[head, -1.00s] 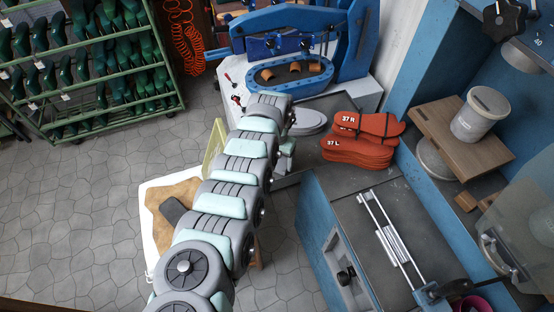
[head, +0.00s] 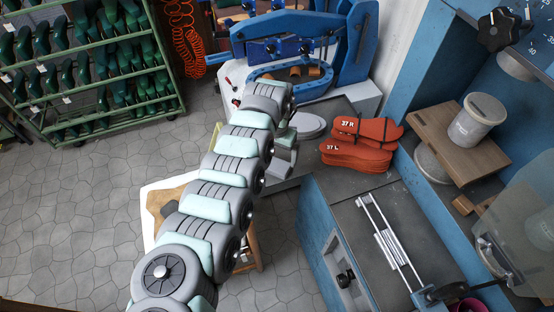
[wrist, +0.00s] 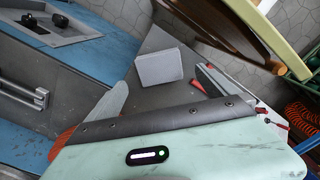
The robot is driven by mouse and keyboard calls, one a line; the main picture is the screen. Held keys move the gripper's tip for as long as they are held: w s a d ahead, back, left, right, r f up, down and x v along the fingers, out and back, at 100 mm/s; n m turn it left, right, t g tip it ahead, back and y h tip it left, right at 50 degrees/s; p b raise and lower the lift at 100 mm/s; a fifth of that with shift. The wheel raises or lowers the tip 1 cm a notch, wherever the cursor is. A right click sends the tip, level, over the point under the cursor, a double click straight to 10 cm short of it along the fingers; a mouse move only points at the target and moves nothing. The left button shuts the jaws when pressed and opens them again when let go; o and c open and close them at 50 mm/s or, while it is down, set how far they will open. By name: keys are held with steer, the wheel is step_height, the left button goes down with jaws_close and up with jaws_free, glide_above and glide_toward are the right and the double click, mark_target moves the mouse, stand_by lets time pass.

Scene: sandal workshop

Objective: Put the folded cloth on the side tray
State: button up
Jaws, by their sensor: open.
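A pale grey, flat, square-edged piece, which looks like the folded cloth (wrist: 158,67), lies on a dark grey bench top in the wrist view. My gripper (wrist: 161,78) is open, with one finger to the left of the piece and one to its right. The fingers appear apart from it; the height between them is hard to judge. In the head view my gripper (head: 284,152) is over the near corner of the dark bench top, and my arm hides much of that spot. I cannot tell which surface is the side tray.
Red-orange soles (head: 358,145) are stacked on the bench right of my gripper. A blue press (head: 300,45) stands behind. A blue machine with silver rails (head: 388,238) is at front right. A stool with leather (head: 157,200) is partly behind my arm. Red-handled tools (wrist: 266,112) lie nearby.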

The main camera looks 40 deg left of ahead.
mark_target(277, 165)
step_height(277, 165, up, 6)
